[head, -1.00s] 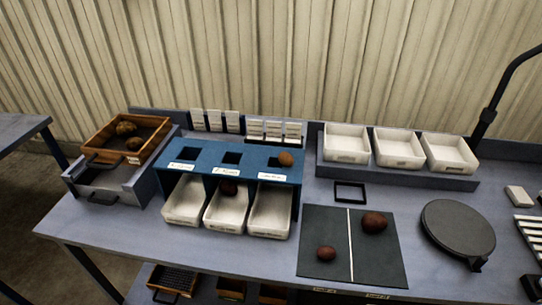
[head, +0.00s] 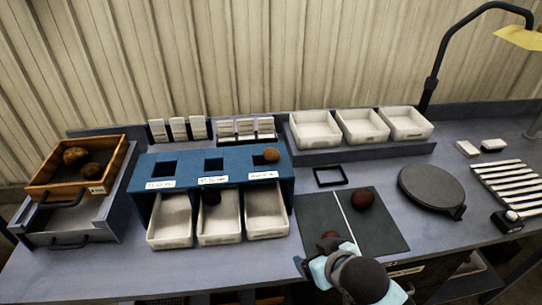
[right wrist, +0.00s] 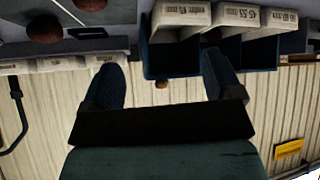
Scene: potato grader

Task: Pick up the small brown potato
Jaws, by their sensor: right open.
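A small brown potato (head: 271,155) sits on the right opening of the blue grading stand (head: 225,166). On the dark mat (head: 385,232), a larger red-brown potato (head: 363,198) lies right of the white line and a smaller one (head: 330,238) lies left, partly hidden by my right gripper. My right gripper (head: 318,258) is over the mat's front left part. In the right wrist view its fingers (right wrist: 163,80) are spread, with nothing held. My left gripper is out of view.
A dark potato (head: 209,196) is at the middle white bin under the stand. An orange-brown crate (head: 112,184) with potatoes stands left. White trays (head: 316,130) line the back. A black frame (head: 330,176), round plate (head: 432,187) and lamp (head: 430,85) are further right.

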